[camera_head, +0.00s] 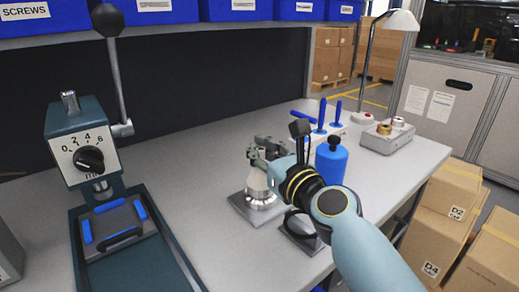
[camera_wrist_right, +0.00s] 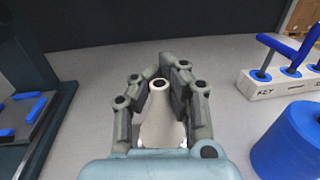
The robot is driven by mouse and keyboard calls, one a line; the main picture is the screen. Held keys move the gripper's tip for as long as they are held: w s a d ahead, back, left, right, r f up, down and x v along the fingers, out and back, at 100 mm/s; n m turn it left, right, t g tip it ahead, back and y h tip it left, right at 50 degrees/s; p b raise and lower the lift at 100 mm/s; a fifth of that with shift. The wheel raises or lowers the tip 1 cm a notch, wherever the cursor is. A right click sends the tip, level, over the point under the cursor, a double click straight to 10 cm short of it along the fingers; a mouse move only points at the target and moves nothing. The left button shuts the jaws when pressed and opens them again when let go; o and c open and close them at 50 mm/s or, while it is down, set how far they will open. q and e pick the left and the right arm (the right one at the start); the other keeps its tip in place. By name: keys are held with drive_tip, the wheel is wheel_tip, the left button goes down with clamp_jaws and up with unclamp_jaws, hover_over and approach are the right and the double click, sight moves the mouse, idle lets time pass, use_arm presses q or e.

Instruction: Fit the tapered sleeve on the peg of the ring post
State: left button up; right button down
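The tapered sleeve (camera_head: 257,182) is an off-white cone, narrow end up. It stands over a round silver base on a square grey plate (camera_head: 243,208), which I take to be the ring post. My right gripper (camera_head: 265,160) is at the sleeve's upper part. In the right wrist view, the fingers (camera_wrist_right: 158,100) lie along both sides of the sleeve (camera_wrist_right: 160,122) and look shut on it. The open top of the sleeve shows a dark hole. The peg is hidden, so I cannot tell how far the sleeve sits on it. My left gripper is not in view.
A plate with a black ring (camera_head: 298,222) stands right of the post, partly behind my arm. A blue bottle (camera_head: 331,163) and a key rack with blue handles (camera_head: 322,115) stand beyond. A green press (camera_head: 82,145) is at left. The bench between is clear.

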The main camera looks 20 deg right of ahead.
drive_tip(key=c, duration=1.4)
unclamp_jaws()
drive_tip(key=shift+f, duration=0.1)
drive_tip(key=v, duration=1.2)
